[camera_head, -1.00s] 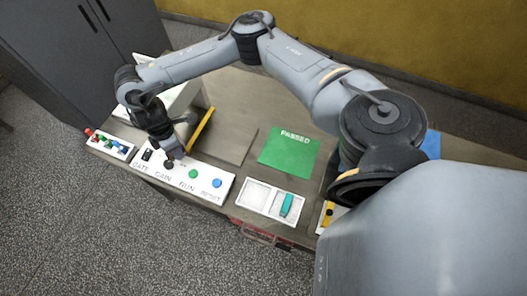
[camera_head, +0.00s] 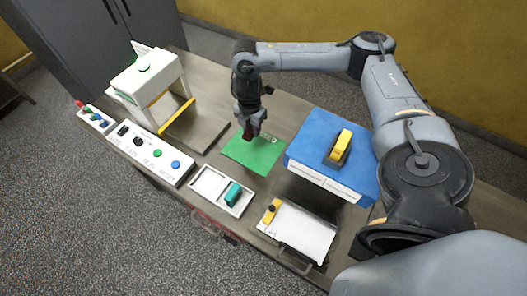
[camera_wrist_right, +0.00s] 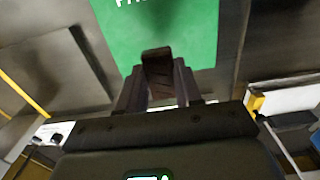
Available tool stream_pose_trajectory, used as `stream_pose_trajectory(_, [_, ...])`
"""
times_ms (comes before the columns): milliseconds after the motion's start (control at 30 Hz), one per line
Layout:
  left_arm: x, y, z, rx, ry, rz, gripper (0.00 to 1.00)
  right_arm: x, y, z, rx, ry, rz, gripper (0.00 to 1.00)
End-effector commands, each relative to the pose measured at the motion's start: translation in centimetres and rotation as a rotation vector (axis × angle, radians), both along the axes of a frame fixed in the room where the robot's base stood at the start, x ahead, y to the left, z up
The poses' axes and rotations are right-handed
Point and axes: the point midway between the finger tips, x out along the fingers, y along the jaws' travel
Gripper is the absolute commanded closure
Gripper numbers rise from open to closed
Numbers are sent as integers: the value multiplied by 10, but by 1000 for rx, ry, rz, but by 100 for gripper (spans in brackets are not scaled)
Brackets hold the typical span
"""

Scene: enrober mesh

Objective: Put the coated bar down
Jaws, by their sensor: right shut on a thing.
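My right gripper (camera_head: 249,131) is over the green mat (camera_head: 241,153) marked PASSED. In the right wrist view the gripper (camera_wrist_right: 158,88) is shut on a dark brown bar (camera_wrist_right: 156,62), which sticks out beyond the fingertips. The green mat (camera_wrist_right: 198,35) lies beyond the bar, with a dark shadow on it. The gap between bar and mat is hard to judge. In the head view the bar is small and blends with the dark fingers. My left gripper is not in view.
A blue box (camera_head: 309,158) with a yellow-and-black item (camera_head: 341,147) on top stands right of the mat. A two-part white tray (camera_head: 207,184) holding a teal block (camera_head: 232,194) is in front. A white panel with knobs and buttons (camera_head: 139,144) and a white frame (camera_head: 133,84) stand left.

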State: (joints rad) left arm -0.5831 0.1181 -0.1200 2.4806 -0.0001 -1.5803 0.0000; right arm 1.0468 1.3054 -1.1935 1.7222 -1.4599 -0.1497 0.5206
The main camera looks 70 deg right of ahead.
Motion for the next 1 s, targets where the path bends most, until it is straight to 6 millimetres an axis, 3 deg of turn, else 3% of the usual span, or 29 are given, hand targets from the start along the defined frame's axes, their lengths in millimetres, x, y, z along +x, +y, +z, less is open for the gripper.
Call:
stream_pose_trajectory(100, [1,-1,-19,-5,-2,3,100,-2,-2,-24,-1,2,9,83])
stream_pose_trajectory(300, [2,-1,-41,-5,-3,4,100,-2,-2,-52,0,2,10,83])
stream_pose_trajectory(567, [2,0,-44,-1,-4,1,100,-2,-2,-64,-2,1,9,83])
stream_pose_trajectory(833, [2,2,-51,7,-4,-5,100,-2,-2,-93,-1,1,9,83])
stream_pose_trajectory(1000, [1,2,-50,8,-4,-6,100,-2,-2,-96,-1,0,9,83])
